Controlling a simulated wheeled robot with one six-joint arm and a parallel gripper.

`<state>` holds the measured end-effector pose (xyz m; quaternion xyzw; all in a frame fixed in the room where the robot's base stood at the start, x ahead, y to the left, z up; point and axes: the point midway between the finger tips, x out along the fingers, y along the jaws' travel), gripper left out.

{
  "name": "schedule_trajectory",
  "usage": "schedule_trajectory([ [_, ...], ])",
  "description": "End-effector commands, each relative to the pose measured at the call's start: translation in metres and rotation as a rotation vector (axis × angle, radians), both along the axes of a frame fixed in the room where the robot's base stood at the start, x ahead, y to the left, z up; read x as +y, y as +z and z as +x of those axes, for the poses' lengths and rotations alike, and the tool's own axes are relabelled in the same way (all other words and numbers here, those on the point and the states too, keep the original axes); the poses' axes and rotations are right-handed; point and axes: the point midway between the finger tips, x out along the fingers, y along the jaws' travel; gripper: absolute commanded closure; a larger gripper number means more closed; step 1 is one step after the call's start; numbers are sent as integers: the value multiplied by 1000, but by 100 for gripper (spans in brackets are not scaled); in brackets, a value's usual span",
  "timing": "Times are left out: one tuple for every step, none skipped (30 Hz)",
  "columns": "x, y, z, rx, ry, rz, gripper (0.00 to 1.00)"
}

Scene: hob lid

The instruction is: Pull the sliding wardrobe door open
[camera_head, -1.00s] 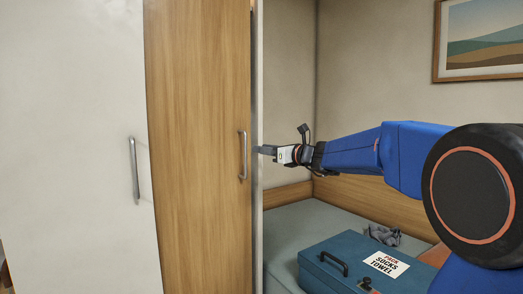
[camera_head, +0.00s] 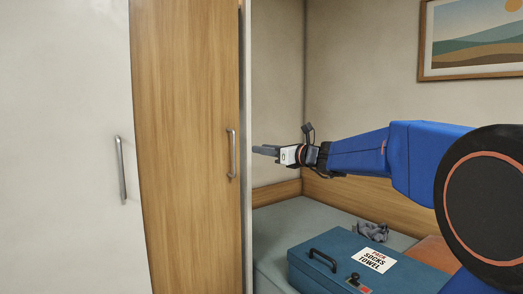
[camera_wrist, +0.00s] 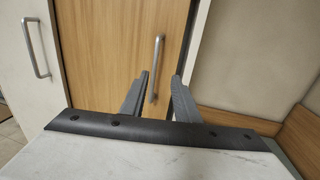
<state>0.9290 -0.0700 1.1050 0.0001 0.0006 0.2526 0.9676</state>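The wardrobe has a wood-grain door (camera_head: 185,150) with an upright metal bar handle (camera_head: 232,153) near its right edge. A white door (camera_head: 65,150) with its own bar handle (camera_head: 122,170) is to its left. My gripper (camera_head: 258,150) is right of the wooden door's handle in the head view, empty and apart from it. In the wrist view my gripper (camera_wrist: 160,76) has its two grey fingers spread. The wooden door's handle (camera_wrist: 155,65) shows beyond and between them, not gripped. Which door slides cannot be told from the frames.
A pale upright panel edge (camera_head: 248,160) borders the wooden door on the right. A blue case (camera_head: 330,270) with a packing label and a grey crumpled item (camera_head: 371,231) lie on a bed-like surface (camera_head: 290,215) below my arm. A picture (camera_head: 470,40) hangs on the wall.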

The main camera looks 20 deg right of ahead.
Motion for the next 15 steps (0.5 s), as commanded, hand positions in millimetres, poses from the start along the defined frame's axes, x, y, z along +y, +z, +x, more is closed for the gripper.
schedule_trajectory([
  [-2,0,-3,0,-1,0,71],
  [-3,0,-4,0,-1,0,71],
  [-4,0,-6,0,-1,0,71],
  [-5,0,-8,-1,-1,0,71],
  [-6,1,-9,-1,-1,0,71],
  [-7,1,-11,-1,-1,0,71],
  [-8,1,-13,-1,-1,0,71],
  [-8,1,-14,-1,-1,0,71],
  [-9,1,-16,-1,-1,0,71],
  [-10,1,-17,-1,-1,0,71],
  [-11,1,-19,-1,-1,0,71],
  [-12,1,-21,-1,-1,0,71],
  [-13,1,-22,-1,-2,0,71],
  [-14,0,-24,0,-2,1,71],
  [-15,0,-26,-1,-1,0,71],
])
